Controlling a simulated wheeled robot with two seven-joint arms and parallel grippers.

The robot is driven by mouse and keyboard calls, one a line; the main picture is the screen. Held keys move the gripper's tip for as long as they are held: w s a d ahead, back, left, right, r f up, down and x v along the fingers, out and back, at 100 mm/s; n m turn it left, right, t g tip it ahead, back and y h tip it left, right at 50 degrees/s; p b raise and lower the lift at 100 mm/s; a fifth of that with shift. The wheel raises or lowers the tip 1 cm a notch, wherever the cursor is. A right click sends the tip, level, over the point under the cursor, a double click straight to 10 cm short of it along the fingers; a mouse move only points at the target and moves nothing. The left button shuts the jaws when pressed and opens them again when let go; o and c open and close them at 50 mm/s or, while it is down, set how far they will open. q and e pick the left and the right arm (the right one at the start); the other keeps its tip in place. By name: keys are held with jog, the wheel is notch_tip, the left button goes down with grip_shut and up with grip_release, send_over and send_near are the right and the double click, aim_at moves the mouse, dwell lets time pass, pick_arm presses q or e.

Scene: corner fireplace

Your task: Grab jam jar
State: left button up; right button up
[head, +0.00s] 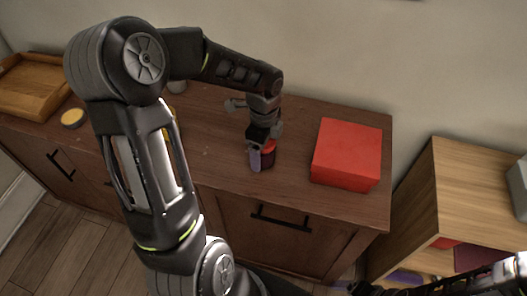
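My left arm reaches over the cabinet, and my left gripper (259,150) points down at the jar. One finger shows in front of the jar's left side. The other finger is not clearly visible, so I cannot tell whether the jar is gripped. Part of my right arm with my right gripper (366,288) shows low at the bottom right, away from the jar; its fingers are too unclear to read.
A red box (347,153) sits right of the jar on the cabinet. A wooden tray (32,86) and a small yellow-topped round item (72,117) are at the left end. A lighter wooden shelf unit (470,190) stands at the right. Bare cabinet top lies left of the jar.

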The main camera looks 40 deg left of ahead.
pick_arm(q)
jog(key=c, duration=1.7)
